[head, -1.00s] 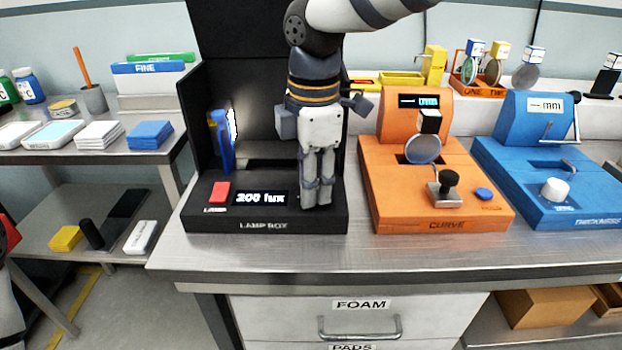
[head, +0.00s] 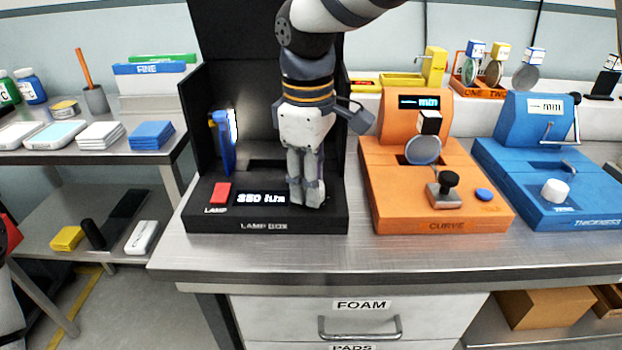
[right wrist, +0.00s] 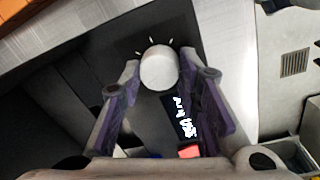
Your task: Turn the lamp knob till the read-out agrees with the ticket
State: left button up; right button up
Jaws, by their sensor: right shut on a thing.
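The black lamp box (head: 222,222) stands on the steel bench in the head view. Its lit read-out (head: 261,199) looks like 350 lux, though the first digit is blurred. The read-out also shows, turned and unreadable, in the right wrist view (right wrist: 182,117). The lamp knob (right wrist: 159,68) is a pale round cap with tick marks beside it. My right gripper (head: 306,199) points down and is shut on the knob, with a finger on each side. The gripper hides the knob in the head view. I cannot make out a ticket. My left gripper is out of view.
A red lamp button (head: 220,192) sits left of the read-out. The orange curve gauge (head: 385,214) stands close on the right, with the blue thickness gauge (head: 510,190) beyond it. The box's dark walls rise behind my right gripper.

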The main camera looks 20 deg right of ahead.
jog(key=m, duration=0.6)
jog(key=shift+w, duration=0.1)
jog(key=shift+m, duration=0.3)
dwell(0.4)
jog(key=o, duration=1.2)
jog(key=shift+f, duration=0.1)
jog(key=shift+c, duration=0.2)
jog(key=r, duration=1.2)
jog(key=shift+a, duration=0.3)
